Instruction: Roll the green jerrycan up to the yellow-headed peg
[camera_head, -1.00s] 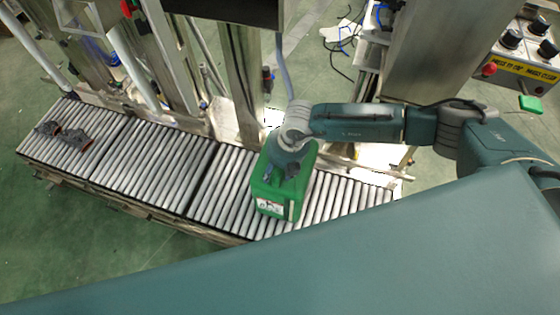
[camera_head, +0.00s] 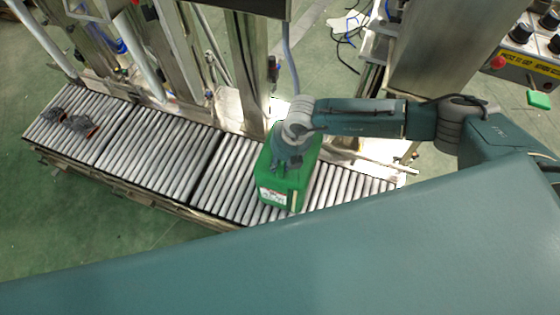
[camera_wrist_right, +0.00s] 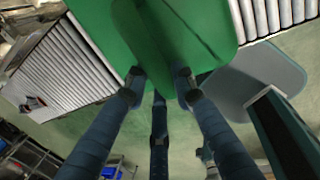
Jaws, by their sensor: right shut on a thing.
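The green jerrycan (camera_head: 290,181) stands upright on the roller conveyor (camera_head: 165,150), right of its middle, with a white label on its near side. My right gripper (camera_head: 283,163) is on top of the can. In the right wrist view, the fingers of my right gripper (camera_wrist_right: 160,82) are shut on the raised green handle of the jerrycan (camera_wrist_right: 210,30). I cannot make out the yellow-headed peg in either view. My left gripper is not in view.
Two dark items with reddish parts (camera_head: 78,124) lie at the conveyor's far left end. A metal post (camera_head: 244,75) rises behind the conveyor, close to the can's left. A control box (camera_head: 525,55) stands at the upper right.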

